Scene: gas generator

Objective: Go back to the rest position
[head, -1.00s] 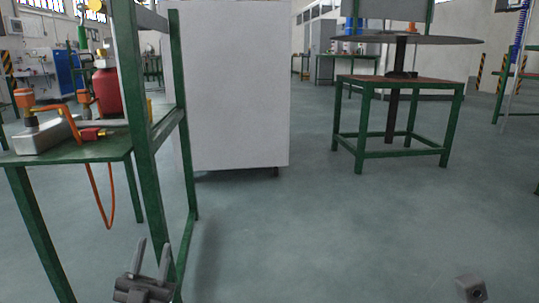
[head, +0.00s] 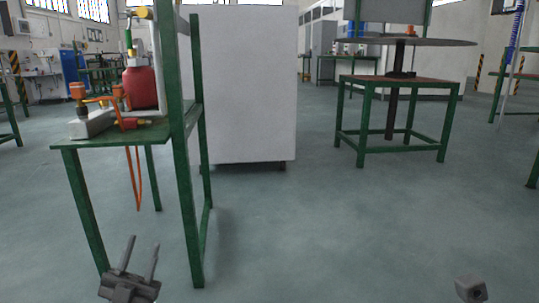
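My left gripper (head: 138,260) is low at the left of the head view, with its two fingers apart and nothing between them. It shows in front of the lower legs of a green workbench (head: 148,134). My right arm's end (head: 470,290) shows only as a small grey piece at the bottom right edge; its fingers cannot be made out.
On the workbench are a grey metal block (head: 92,122) with orange fittings, an orange hose (head: 138,180) hanging down, and a red tank (head: 140,86). A white cabinet (head: 245,85) stands behind. A green-framed table (head: 400,82) stands right. The middle floor is clear.

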